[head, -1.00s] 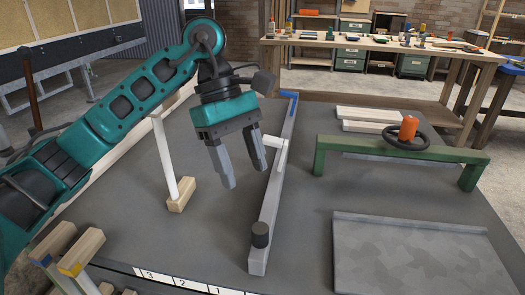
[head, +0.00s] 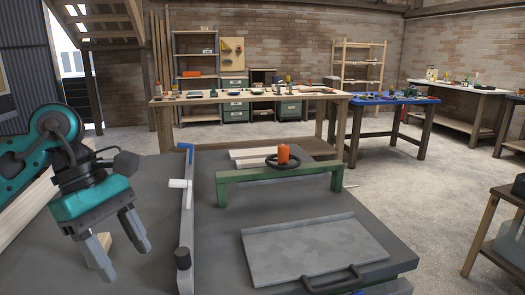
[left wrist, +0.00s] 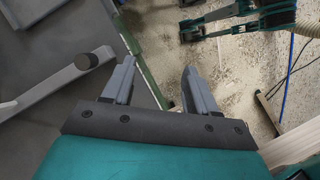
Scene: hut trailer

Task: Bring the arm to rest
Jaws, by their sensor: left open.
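My left gripper (head: 120,245) hangs at the left of the head view, its two grey fingers pointing down and apart, with nothing between them. It is above the left part of the grey trailer bed (head: 345,212). In the left wrist view the open fingers (left wrist: 155,83) reach over a green-edged side of the bed, with the pale floor beyond. A pale wooden block (head: 98,258) stands partly hidden behind the gripper. My right gripper does not show clearly in either view.
A grey rail (head: 187,220) with a dark knob (head: 182,258) runs along the bed. A green frame (head: 270,176) carries a black handwheel and an orange cylinder (head: 283,153). A grey panel (head: 310,250) lies at front right. Workbenches (head: 250,97) stand behind, with open floor to the right.

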